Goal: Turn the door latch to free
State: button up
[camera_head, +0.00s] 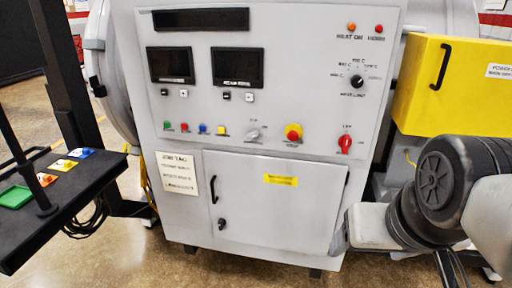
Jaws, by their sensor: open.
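The grey cabinet door (270,205) on the lower front of the control cabinet looks closed. A small dark latch (221,223) sits near its left edge, below a black pull handle (213,190); its exact turn position is too small to tell. Another dark handle or latch (97,87) shows on the rounded furnace door at the far left. My gripper (338,234) is at the right, in front of the cabinet's lower right edge. It is open, appears empty and is well apart from both latches. Its fingers are seen edge-on.
The control panel (260,75) above carries screens, buttons, a red emergency stop (293,132) and a red switch (345,144). A yellow box (458,85) stands at the right. A black table (50,200) with small coloured items is at the left. The floor before the cabinet is clear.

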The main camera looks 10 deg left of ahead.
aim_at(222, 222)
jog(key=k+j+u, duration=0.1)
jog(key=u, duration=0.7)
jog(key=i+l+u, duration=0.1)
jog(key=i+j+z, duration=1.05)
jog(key=i+j, duration=0.05)
jog(key=j, duration=0.1)
